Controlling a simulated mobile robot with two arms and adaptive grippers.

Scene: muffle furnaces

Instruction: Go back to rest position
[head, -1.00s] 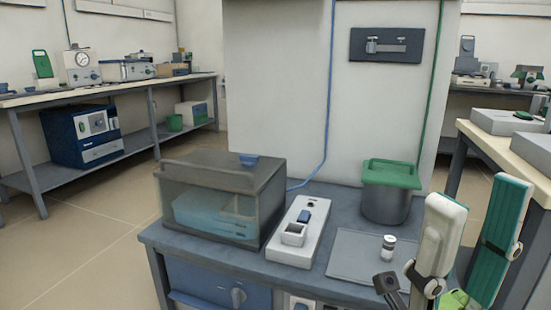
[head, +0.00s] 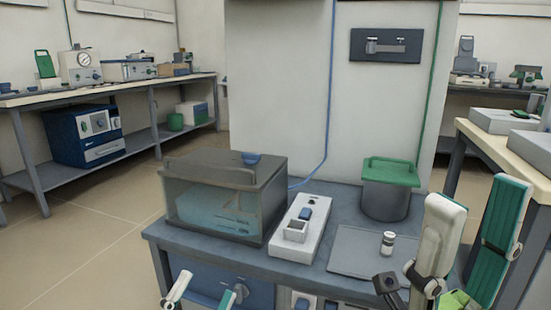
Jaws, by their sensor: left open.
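My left gripper (head: 204,293) shows at the bottom edge, in front of the bench. Its two fingers are apart with nothing seen between them, and its lower part is cut off by the frame. My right gripper (head: 472,235) is at the lower right, large and near the camera. Its white finger and its teal finger stand upright and wide apart, with nothing seen held. It is right of a small white vial (head: 388,244), which stands upright on a grey mat (head: 350,262).
The bench (head: 335,205) holds a clear-walled bath with a dark lid (head: 225,175), a white device (head: 300,232) and a grey pot with a green lid (head: 388,195). A side table (head: 515,155) stands at right. Open floor (head: 75,235) lies at left.

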